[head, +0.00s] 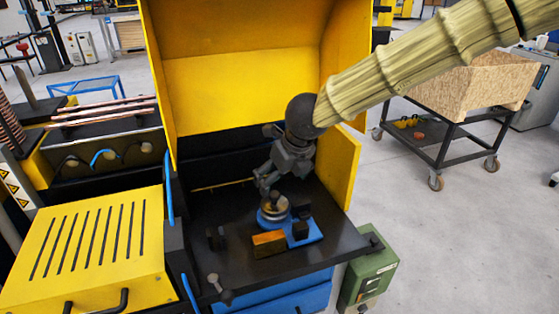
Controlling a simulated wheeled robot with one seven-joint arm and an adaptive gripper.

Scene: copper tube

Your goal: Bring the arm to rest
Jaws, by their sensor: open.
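My gripper (264,181) is in the head view, at the end of my arm, which reaches in from the upper right in a ribbed, tan sleeve. It hangs inside the yellow machine hood (240,95), above the black worktable (335,243). The jaws are open and point down and to the left. They are just above a round metal fixture (274,208) on a blue base plate (305,240). I see nothing held between the fingers. The gap between the fingertips and the fixture is too small to judge.
The hood's right side panel (351,165) stands close beside my arm. A yellow slotted cover (90,248) is at the left, with copper tubes (105,113) behind it. A green box (369,273) is at the front right. A wheeled cart (460,110) stands at the right beyond open floor.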

